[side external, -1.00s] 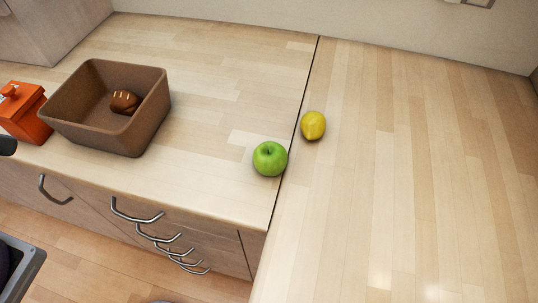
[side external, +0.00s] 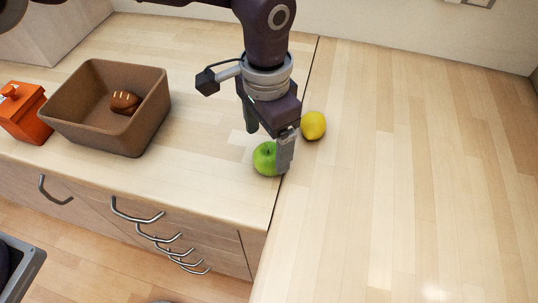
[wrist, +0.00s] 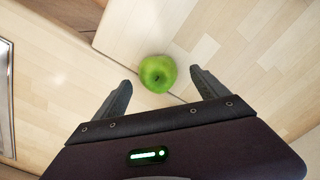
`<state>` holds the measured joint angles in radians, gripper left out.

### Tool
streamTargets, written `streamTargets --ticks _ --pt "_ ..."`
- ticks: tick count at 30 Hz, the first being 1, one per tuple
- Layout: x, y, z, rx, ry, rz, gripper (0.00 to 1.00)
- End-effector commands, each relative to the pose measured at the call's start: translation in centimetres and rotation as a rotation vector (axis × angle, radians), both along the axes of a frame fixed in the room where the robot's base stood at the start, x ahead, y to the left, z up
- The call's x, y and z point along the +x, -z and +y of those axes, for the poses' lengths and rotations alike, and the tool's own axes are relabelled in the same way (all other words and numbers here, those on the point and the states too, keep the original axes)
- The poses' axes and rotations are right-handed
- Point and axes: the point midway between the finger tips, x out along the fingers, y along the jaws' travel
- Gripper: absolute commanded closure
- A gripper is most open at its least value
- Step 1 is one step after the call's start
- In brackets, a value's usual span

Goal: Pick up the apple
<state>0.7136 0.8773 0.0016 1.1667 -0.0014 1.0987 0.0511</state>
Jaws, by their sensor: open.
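The green apple (side external: 264,160) sits on the wooden counter near the seam between two countertop sections. My gripper (side external: 268,150) is above and around it in the side view, with one finger in front of the apple's right side and hiding part of it. In the wrist view the apple (wrist: 157,73) lies between and slightly beyond the two spread fingertips of my gripper (wrist: 162,82). There is a visible gap on each side. The gripper is open and holds nothing.
A yellow lemon (side external: 313,125) lies close by, right of the gripper across the seam. A brown bin (side external: 95,125) with a bread roll (side external: 125,102) inside stands at the left, beside an orange canister (side external: 22,118). The right countertop (side external: 420,180) is clear.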

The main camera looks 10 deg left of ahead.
Motion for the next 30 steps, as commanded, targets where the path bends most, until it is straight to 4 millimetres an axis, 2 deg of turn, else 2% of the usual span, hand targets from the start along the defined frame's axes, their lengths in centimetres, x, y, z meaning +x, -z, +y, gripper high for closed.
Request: streamTargets --ticks 3,7,15,25,26,30 --pt "-0.3 2.4 -0.4 0.003 0.001 0.003 0.16" --pt "-0.2 4.3 -0.4 0.001 0.0 0.001 0.16" --pt "-0.1 4.7 -0.4 -0.001 -0.001 -0.001 0.18" --pt "-0.1 4.7 -0.4 -0.001 -0.002 -0.001 0.83" --pt "-0.1 4.7 -0.4 -0.001 -0.002 -0.001 0.88" --pt "-0.1 4.7 -0.4 -0.001 -0.002 -0.001 0.88"
